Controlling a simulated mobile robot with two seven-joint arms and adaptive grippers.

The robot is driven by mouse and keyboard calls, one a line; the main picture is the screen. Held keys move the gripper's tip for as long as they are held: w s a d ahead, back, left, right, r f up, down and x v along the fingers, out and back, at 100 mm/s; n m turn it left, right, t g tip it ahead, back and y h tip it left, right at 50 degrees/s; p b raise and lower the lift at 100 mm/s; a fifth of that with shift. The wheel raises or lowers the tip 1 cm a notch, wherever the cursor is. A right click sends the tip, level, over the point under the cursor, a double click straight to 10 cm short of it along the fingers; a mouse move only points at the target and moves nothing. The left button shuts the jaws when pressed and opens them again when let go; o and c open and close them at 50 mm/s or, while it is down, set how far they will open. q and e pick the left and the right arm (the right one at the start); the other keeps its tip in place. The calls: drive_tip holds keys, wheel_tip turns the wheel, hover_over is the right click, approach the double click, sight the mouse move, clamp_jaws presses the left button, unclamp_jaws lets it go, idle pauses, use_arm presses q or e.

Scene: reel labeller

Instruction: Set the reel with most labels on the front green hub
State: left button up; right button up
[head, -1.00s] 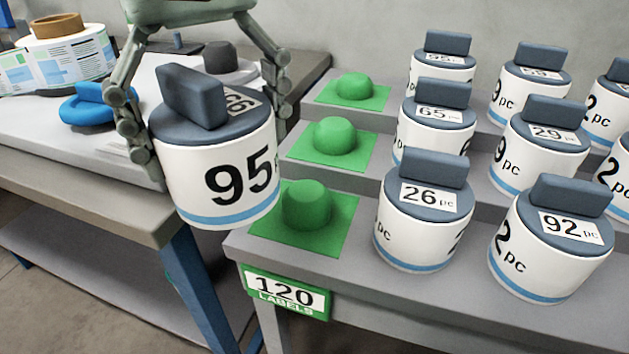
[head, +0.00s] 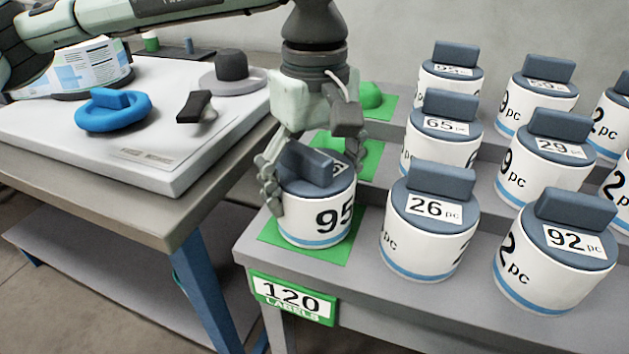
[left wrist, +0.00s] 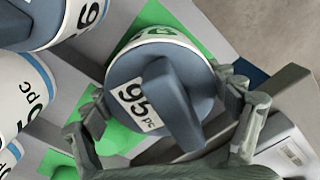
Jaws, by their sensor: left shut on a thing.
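The reel marked 95 (head: 318,222), white with a blue stripe and a dark grip bar on top, stands upright over the front green pad (head: 340,250). The front hub is hidden beneath it, and its base appears down at the pad. My left gripper (head: 312,178) is shut on this reel, with fingers on either side of its top. In the left wrist view the reel (left wrist: 160,95) sits between the fingers, its label reading 95 pc. A green sign reading 120 labels (head: 293,299) hangs below the front pad. My right gripper is not in view.
Other reels stand close to the right on the steps: 26 pc (head: 428,240), 92 pc (head: 553,260), 65 pc (head: 440,145), 29 pc (head: 550,165) and more. The middle green pad (head: 370,160) and rear hub (head: 370,97) are partly behind my gripper. A bench with a blue ring (head: 113,118) is left.

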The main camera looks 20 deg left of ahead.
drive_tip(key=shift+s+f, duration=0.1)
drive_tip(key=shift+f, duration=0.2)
use_arm(q)
drive_tip(key=shift+f, duration=0.1)
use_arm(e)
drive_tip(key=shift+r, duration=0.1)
use_arm(q)
drive_tip(key=shift+f, duration=0.1)
drive_tip(key=o, duration=1.1)
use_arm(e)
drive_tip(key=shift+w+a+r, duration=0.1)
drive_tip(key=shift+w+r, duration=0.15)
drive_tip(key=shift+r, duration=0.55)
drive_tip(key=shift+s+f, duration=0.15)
